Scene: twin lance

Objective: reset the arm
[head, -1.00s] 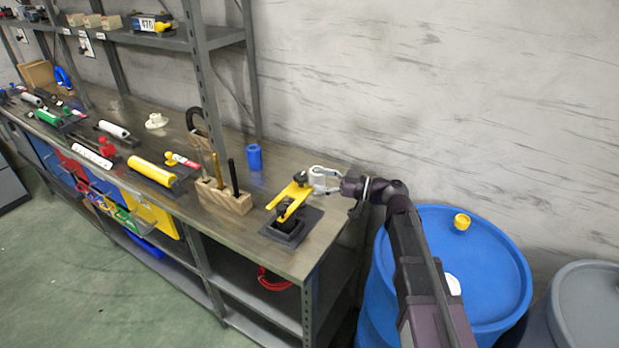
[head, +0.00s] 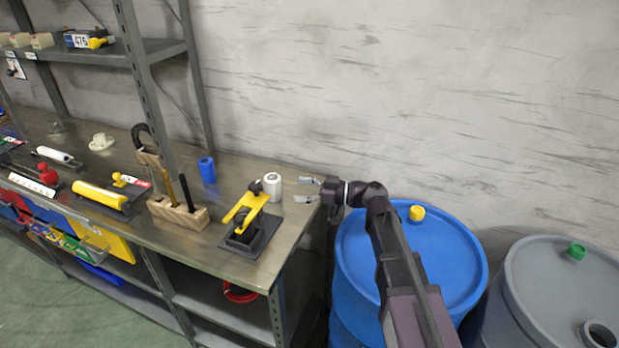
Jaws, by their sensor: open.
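My gripper (head: 306,189) is open and empty at the right end of the workbench. Its two fingers point left, apart from each other. A white roll-shaped cylinder (head: 272,187) stands just left of the fingertips, with a gap between. Beside it, a yellow lever tool (head: 247,206) sits on a dark square base (head: 251,239) near the bench's right end. My arm reaches up from the lower right, passing in front of the blue drum.
The workbench (head: 222,225) carries a blue cylinder (head: 207,169), a wooden block with upright tools (head: 178,214) and a yellow cylinder (head: 100,195). A blue drum (head: 455,250) and a grey drum (head: 530,290) stand right of the bench. The wall above my arm is bare.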

